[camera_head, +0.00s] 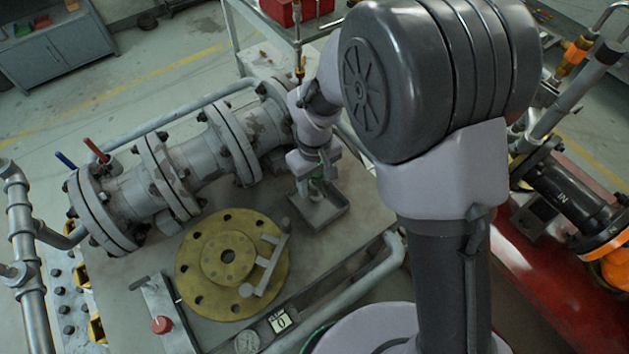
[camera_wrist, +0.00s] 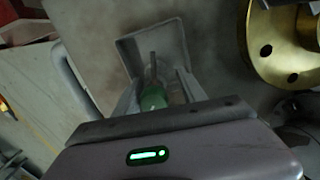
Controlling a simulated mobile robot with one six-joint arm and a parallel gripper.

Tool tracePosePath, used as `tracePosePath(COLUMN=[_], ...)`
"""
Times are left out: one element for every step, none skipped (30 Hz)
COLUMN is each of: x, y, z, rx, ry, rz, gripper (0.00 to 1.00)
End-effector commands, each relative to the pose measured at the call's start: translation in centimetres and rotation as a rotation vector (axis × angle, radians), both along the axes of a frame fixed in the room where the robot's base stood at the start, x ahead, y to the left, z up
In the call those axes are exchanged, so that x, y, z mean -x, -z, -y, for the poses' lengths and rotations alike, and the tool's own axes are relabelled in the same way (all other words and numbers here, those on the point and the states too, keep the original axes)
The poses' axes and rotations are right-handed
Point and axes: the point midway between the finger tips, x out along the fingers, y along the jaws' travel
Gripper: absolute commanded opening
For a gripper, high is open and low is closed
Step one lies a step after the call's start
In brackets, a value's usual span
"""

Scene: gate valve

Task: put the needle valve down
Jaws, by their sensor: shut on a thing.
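The needle valve (camera_wrist: 153,97) shows as a green body with a thin grey stem between my fingers in the wrist view. My gripper (camera_wrist: 155,88) is shut on it. In the head view my gripper (camera_head: 316,180) points down over a small square grey tray (camera_head: 333,213), with a bit of green at its fingers. The tray (camera_wrist: 130,47) also shows behind the valve in the wrist view. My fingers hide part of the valve, and I cannot tell whether it touches the tray.
A yellow round flange (camera_head: 190,268) with a grey bar lies on the bench left of the tray. A large grey flanged pipe (camera_head: 212,152) runs behind it. A pipe rail (camera_head: 345,297) edges the bench in front. A red-topped part (camera_head: 161,325) stands at front left.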

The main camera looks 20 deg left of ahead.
Motion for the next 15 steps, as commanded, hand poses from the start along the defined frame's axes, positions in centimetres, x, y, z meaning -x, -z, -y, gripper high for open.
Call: tracePosePath(x=[-0.01,-0.01,0.0,0.0,0.0,0.0,0.01,0.01,0.01,0.01,0.01,0.01,0.0,0.01,-0.01], y=[0.23,0.33,0.29,0.26,0.25,0.24,0.24,0.24,0.24,0.24,0.24,0.24,0.24,0.19,-0.06], z=[-0.02,-0.02,0.0,0.0,0.0,0.0,-0.01,-0.01,-0.01,-0.01,-0.01,-0.01,-0.01,-0.01,-0.01], rx=[0.0,0.0,0.0,0.0,0.0,0.0,0.0,0.0,0.0,0.0,0.0,0.0,0.0,0.0,0.0], ry=[0.0,0.0,0.0,0.0,0.0,0.0,0.0,0.0,0.0,0.0,0.0,0.0,0.0,0.0,0.0], rz=[0.0,0.0,0.0,0.0,0.0,0.0,0.0,0.0,0.0,0.0,0.0,0.0,0.0,0.0,0.0], gripper=[0.0,0.0,0.54,0.6,0.66,0.7,0.7,0.7,0.7,0.7,0.7,0.7,0.7,0.7,0.7])
